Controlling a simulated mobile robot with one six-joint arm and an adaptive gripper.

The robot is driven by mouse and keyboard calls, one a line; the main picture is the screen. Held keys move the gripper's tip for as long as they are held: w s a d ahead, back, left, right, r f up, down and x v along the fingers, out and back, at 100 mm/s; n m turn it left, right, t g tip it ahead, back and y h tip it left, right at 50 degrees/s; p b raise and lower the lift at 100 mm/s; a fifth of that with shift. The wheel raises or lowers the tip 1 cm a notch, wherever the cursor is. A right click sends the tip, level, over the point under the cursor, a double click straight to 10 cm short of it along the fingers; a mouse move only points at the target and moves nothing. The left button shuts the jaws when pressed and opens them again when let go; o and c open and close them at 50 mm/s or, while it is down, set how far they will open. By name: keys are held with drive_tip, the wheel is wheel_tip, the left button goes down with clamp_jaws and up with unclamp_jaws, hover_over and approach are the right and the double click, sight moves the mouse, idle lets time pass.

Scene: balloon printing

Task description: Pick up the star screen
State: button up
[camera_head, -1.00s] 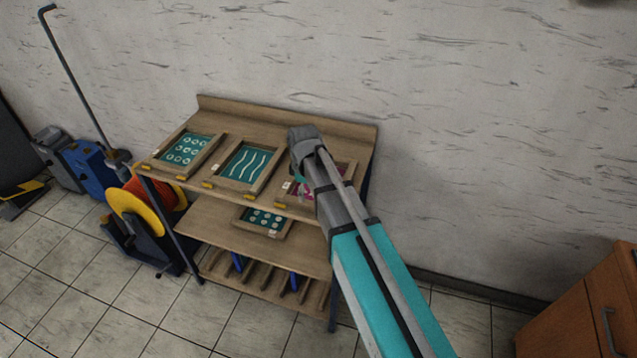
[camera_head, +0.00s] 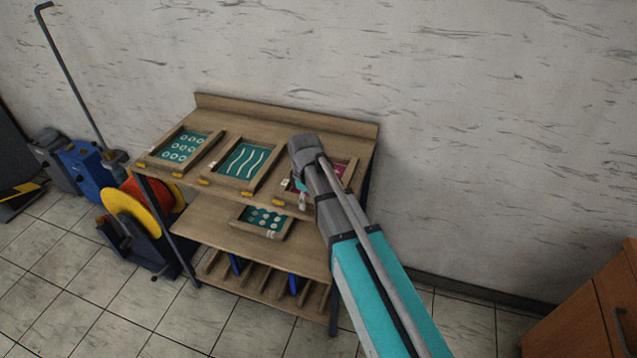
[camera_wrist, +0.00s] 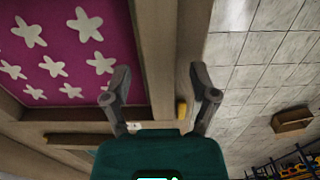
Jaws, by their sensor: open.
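The star screen (camera_wrist: 60,60) is a wooden frame with magenta mesh and white stars, filling the left of the wrist view. In the head view the star screen (camera_head: 341,172) lies at the right end of the rack's top shelf, mostly hidden behind my arm. My gripper (camera_wrist: 163,85) is open in the wrist view. Its two fingers appear on either side of the frame's near wooden bar, with nothing shut between them. In the head view my gripper (camera_head: 302,200) is at the screen's front left area. Whether the fingers touch the frame, I cannot tell.
A screen with wavy lines (camera_head: 243,162) and a screen with rings (camera_head: 184,149) lie to the left on the wooden rack (camera_head: 250,110). A dotted screen (camera_head: 263,220) is on the shelf below. Yellow tags (camera_head: 204,182) line the shelf edge. The floor in front is clear.

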drive_tip(key=shift+f, duration=0.25)
drive_tip(key=shift+c, duration=0.3)
clamp_jaws()
idle(0.4)
